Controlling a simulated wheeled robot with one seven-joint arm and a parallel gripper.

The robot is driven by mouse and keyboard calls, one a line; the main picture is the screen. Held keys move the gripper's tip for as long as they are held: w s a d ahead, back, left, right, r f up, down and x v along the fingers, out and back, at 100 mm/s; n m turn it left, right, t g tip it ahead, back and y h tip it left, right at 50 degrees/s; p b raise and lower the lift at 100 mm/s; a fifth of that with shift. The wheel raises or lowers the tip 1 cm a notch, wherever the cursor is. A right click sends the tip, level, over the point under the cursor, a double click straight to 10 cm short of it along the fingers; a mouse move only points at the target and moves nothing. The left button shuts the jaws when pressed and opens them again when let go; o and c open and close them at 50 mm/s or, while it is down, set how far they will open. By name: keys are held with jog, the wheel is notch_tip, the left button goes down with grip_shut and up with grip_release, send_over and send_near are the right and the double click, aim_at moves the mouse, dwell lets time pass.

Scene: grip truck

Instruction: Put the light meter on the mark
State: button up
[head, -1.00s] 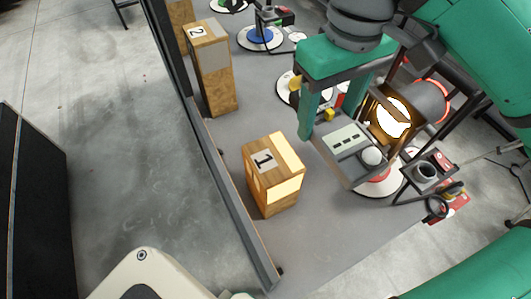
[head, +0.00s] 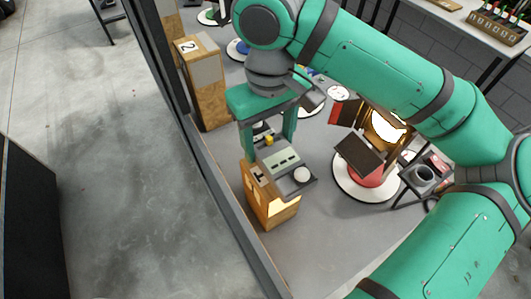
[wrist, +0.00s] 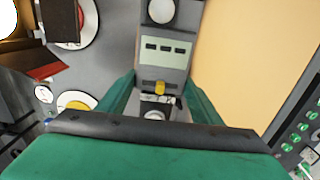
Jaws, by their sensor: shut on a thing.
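The light meter (head: 281,160) is a grey-green box with a row of dark slots, a white dome and a yellow knob. My gripper (head: 268,138) is shut on it and holds it by the knob end. The wrist view also shows the light meter (wrist: 166,50) between the fingers of my gripper (wrist: 160,92).
A lit lamp (head: 386,127) with dark flaps stands at the right on a white disc with a red base. A small stand with a cup (head: 423,176) is beside it. The block labelled 2 (head: 203,85) stands at the upper left. A dark rail (head: 222,190) runs along the left edge.

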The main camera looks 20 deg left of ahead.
aim_at(269, 154)
jog(key=shift+f, duration=2.3)
jog(key=shift+f, duration=0.15)
jog(key=o, duration=1.3)
notch_tip(269, 154, up, 12)
jog(key=shift+r, duration=0.15)
jog(key=shift+a, duration=0.1)
